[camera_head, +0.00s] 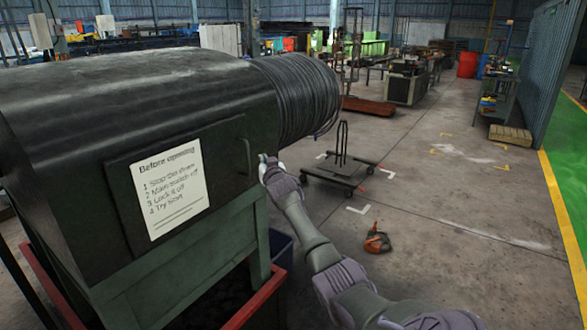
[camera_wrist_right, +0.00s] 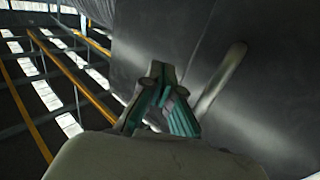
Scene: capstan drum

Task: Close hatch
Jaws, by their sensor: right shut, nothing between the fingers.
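The hatch (camera_head: 222,150) is a dark panel on the side of the black drum housing (camera_head: 120,85), with a white notice (camera_head: 174,188) on it. It stands slightly proud of the housing; I cannot tell whether it is fully shut. A thin upright handle (camera_head: 247,157) is at its right end and shows as a pale bar in the right wrist view (camera_wrist_right: 222,78). My right gripper (camera_head: 263,160) is shut and empty just right of the handle. In the wrist view its fingertips (camera_wrist_right: 163,72) are left of the bar; contact is unclear. My left gripper is out of view.
A coil of dark wire (camera_head: 298,95) wraps the drum's right end. A low wheeled cart (camera_head: 335,175) and an orange-and-dark object (camera_head: 377,239) are on the floor to the right. A red rail (camera_head: 258,300) runs along the machine's base. Open floor lies further right.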

